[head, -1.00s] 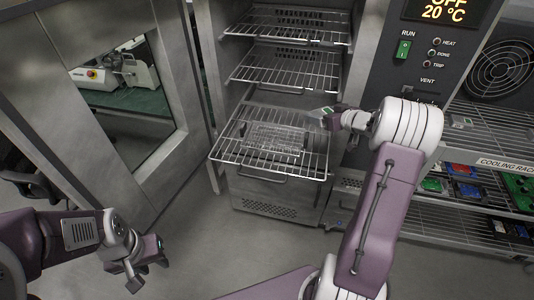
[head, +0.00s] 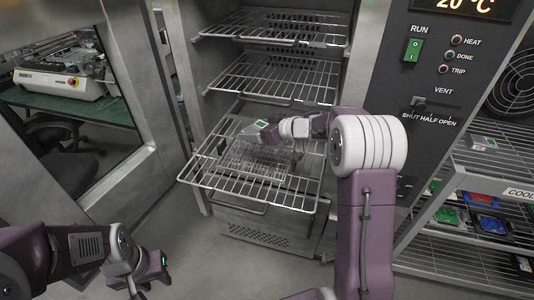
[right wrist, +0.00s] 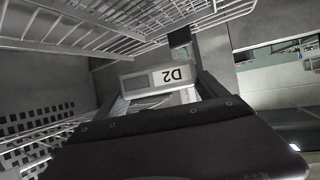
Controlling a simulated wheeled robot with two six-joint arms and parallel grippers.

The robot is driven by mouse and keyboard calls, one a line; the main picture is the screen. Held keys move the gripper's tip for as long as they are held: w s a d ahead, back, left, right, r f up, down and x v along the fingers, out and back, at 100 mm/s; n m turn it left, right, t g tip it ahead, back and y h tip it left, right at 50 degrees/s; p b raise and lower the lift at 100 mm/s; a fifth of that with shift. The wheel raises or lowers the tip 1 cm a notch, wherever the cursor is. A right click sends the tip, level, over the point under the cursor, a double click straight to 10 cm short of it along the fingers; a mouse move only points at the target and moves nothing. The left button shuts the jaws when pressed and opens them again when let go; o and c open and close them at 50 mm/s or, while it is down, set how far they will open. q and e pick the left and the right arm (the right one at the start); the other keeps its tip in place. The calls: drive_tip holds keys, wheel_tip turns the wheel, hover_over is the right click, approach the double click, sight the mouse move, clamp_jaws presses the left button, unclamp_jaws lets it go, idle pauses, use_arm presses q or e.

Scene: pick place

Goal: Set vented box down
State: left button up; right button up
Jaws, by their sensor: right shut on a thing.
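The vented box (head: 248,136) is small and pale grey, with a green patch near my gripper. My right gripper (head: 268,131) is shut on it, above the pulled-out wire shelf (head: 200,172) of the open oven. In the right wrist view the box (right wrist: 150,82) shows a grey panel and an upside-down "D2" label between my fingers. A wire basket (head: 258,160) sits on the shelf just under and in front of the box. I cannot tell whether box and basket touch. My left gripper (head: 140,285) is low at the left, away from the shelf; its fingertips are unclear.
Two more wire shelves (head: 275,78) sit above inside the oven. The open door (head: 165,175) stands at the left. The control panel (head: 435,80) and the cooling rack (head: 470,190) with several coloured boards are at the right.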

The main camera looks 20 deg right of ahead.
drive_tip(key=shift+w+f, duration=0.1)
drive_tip(key=b, duration=0.3)
hover_over(257, 159)
wheel_tip(257, 159, down, 4)
drive_tip(key=shift+a+f, duration=0.15)
drive_tip(key=shift+w+d+f, duration=0.2)
drive_tip(key=shift+f, duration=0.25)
wheel_tip(257, 159, down, 4)
drive_tip(key=shift+s+a+f+b, duration=0.1)
drive_tip(key=shift+f+b, duration=0.1)
drive_tip(key=shift+b, duration=0.85)
